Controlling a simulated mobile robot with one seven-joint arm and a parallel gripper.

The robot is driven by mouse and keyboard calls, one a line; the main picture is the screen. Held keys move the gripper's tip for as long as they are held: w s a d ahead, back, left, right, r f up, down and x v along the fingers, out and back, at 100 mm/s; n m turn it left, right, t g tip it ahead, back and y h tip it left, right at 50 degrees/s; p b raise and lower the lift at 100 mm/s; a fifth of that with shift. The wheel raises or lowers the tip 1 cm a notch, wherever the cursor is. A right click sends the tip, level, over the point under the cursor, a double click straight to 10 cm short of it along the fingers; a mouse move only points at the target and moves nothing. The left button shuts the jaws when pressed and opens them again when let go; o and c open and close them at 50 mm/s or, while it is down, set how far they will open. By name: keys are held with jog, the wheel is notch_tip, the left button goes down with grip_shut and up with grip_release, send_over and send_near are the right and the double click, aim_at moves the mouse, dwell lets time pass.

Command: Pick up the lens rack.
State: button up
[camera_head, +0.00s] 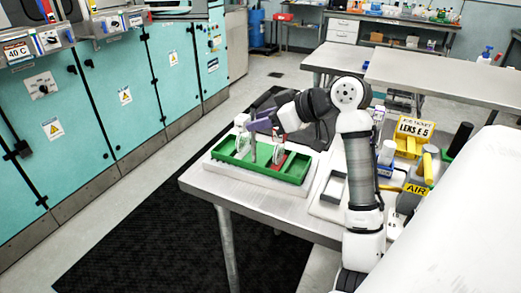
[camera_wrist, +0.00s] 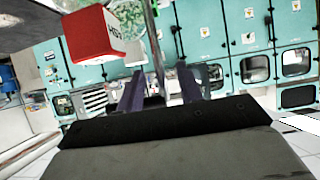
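My gripper (camera_head: 260,123), with purple fingers, is over the green tray (camera_head: 225,158) on the near table. A pale upright piece (camera_head: 253,150) stands in the tray below it, and a red piece (camera_head: 280,160) shows to its right. In the wrist view, the two fingers (camera_wrist: 160,88) stand apart with a thin grey bar (camera_wrist: 156,45) between or just beyond them. A red block with lettering (camera_wrist: 95,33) and a round, greenish speckled disc (camera_wrist: 127,18) are at upper left. I cannot tell which piece is the lens rack, or whether the fingers touch the bar.
The green tray rests on a white base on the metal table (camera_head: 270,203). A yellow sign reading LENS (camera_head: 413,130), bottles and a yellow AIR label (camera_head: 415,189) crowd the right. Teal cabinets (camera_head: 105,95) line the left, with open floor and a black mat (camera_head: 140,220) between.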

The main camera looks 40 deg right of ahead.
jog(key=shift+w+f, duration=0.1)
jog(key=shift+w, duration=0.05)
grip_shut()
dwell(1.4)
